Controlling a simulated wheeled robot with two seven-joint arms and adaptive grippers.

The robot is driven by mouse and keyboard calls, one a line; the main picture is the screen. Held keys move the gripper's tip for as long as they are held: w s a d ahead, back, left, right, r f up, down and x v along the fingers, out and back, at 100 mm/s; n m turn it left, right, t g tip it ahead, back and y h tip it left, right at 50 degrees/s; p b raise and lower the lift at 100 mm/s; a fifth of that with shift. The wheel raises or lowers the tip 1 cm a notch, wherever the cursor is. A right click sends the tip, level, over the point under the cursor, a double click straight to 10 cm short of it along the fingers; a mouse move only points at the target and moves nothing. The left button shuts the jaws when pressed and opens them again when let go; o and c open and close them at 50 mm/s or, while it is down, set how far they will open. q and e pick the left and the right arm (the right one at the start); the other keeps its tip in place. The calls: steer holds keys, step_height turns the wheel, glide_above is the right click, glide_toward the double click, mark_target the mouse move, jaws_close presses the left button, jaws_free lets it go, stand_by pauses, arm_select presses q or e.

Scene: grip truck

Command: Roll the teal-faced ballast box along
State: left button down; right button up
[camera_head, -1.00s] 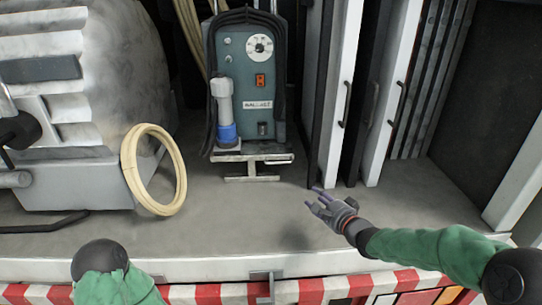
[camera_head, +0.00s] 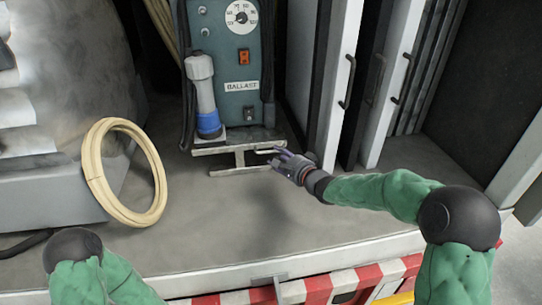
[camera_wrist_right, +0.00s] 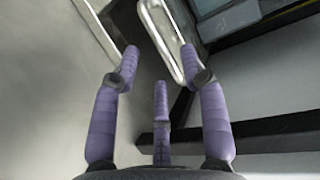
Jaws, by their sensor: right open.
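The teal-faced ballast box (camera_head: 237,70) stands upright on the grey truck bed, with a dial, an orange switch and a BALLAST label on its face. A metal bracket (camera_head: 240,158) juts from its foot, with a small bar handle (camera_head: 268,151) at its right end. My right gripper (camera_head: 279,157) is at that handle, its fingertips overlapping it in the head view. In the right wrist view the three purple fingers (camera_wrist_right: 160,85) are spread, and the handle loop (camera_wrist_right: 168,40) lies between the tips. I cannot tell whether they touch. My left gripper is out of view.
A cream hose coil (camera_head: 97,178) leans against a grey machine at the left. A blue-and-grey cylinder (camera_head: 204,95) is fixed to the box front. White cabinet doors (camera_head: 333,90) stand close at the right. The bed in front is clear.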

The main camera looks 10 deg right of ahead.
steer(key=shift+b+x, duration=0.75)
steer(key=shift+x, duration=1.75)
jaws_close()
